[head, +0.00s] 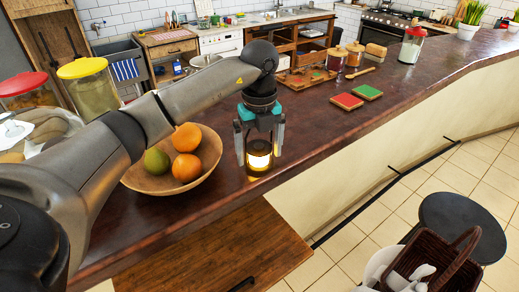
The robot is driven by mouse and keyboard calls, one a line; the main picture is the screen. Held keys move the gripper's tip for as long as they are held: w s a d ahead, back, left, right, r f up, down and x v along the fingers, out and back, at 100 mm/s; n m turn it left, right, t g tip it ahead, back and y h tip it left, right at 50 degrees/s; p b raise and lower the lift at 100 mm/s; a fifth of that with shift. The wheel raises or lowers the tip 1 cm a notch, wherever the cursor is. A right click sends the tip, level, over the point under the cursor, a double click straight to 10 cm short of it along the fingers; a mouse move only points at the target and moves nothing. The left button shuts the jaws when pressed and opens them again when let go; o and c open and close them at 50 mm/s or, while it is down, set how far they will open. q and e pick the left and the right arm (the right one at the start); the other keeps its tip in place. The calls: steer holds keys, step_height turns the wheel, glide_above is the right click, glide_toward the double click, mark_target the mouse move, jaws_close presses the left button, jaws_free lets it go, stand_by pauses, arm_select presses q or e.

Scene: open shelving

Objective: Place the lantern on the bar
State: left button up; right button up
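The lantern (258,160) is small, with a glowing yellow-white middle and a dark rim and base. It is upright at the near edge of the long dark bar (320,130), to the right of the fruit bowl. My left gripper (259,150) points down from above, its two grey fingers on either side of the lantern. The fingers lie close to the lantern's sides; I cannot tell whether they press on it. The lantern's top is partly hidden by the gripper. Its base appears at the bar's surface, but contact is unclear. My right gripper is not in view.
A wooden bowl (203,176) with oranges and a green fruit stands close left of the gripper. Red and green tiles (347,101), jars and a wooden tray (306,78) are farther along the bar. A brown wooden surface (215,250) lies below the near edge.

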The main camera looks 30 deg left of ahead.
mark_target(260, 147)
arm_select(q)
step_height(260, 147, up, 12)
steer(key=shift+r, duration=0.2)
stand_by(0.5)
stand_by(0.5)
